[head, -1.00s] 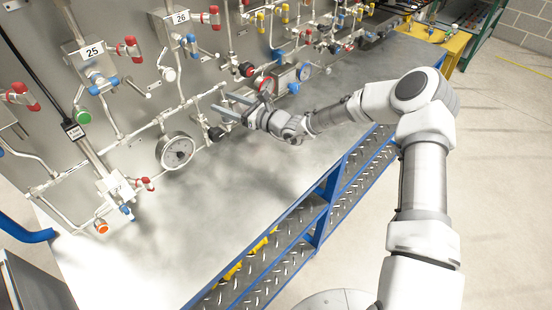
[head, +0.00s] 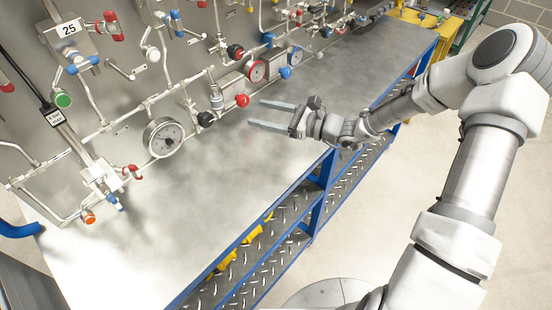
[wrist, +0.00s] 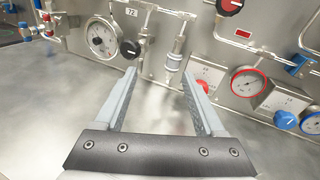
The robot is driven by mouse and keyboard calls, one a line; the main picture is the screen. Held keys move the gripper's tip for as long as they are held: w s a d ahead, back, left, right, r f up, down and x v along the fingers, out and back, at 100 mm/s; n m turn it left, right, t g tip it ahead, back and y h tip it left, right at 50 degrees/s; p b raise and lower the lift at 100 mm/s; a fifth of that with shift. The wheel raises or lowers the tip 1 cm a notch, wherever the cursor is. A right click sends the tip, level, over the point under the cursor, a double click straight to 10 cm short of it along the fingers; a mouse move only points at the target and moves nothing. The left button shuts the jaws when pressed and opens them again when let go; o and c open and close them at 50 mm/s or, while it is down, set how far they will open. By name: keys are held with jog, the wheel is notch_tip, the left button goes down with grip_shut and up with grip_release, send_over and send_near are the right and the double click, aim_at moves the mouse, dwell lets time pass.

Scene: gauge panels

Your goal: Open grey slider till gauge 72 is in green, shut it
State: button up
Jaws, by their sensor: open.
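A round white gauge (wrist: 102,37) beside the label 72 (wrist: 131,12) is on the steel panel in the wrist view. I take it to be the left gauge (head: 163,137) in the head view. Its needle and any green band are too small to read. A grey cylindrical fitting (wrist: 173,62) is right of it, also in the head view (head: 217,99); I cannot tell if it is the grey slider. A black knob (wrist: 130,49) sits between them. My gripper (head: 256,112) is open and empty, its fingers (wrist: 158,73) pointing at the panel, apart from these parts.
A red-rimmed gauge (head: 257,71) and a blue-rimmed gauge (head: 296,57) are farther right. A red knob (head: 242,101) stands out close to my fingertips. Pipes and coloured valves crowd the panel (head: 120,150). The metal bench top (head: 190,215) is mostly clear.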

jog(key=s+d+n+g+h+b, duration=0.1)
jog(key=s+n+g+h+b, duration=0.1)
jog(key=s+n, duration=0.5)
jog(key=s+d+r+n+g+h+b, duration=0.1)
jog(key=s+n+g+h+b, duration=0.1)
jog(key=s+n+g+h, duration=0.2)
jog(key=shift+s+d+n+h, duration=0.35)
jog(key=shift+s+n+h, duration=0.65)
jog(key=shift+s+n, duration=1)
jog(key=shift+s+r+m, duration=0.1)
jog(key=shift+s+m, duration=0.3)
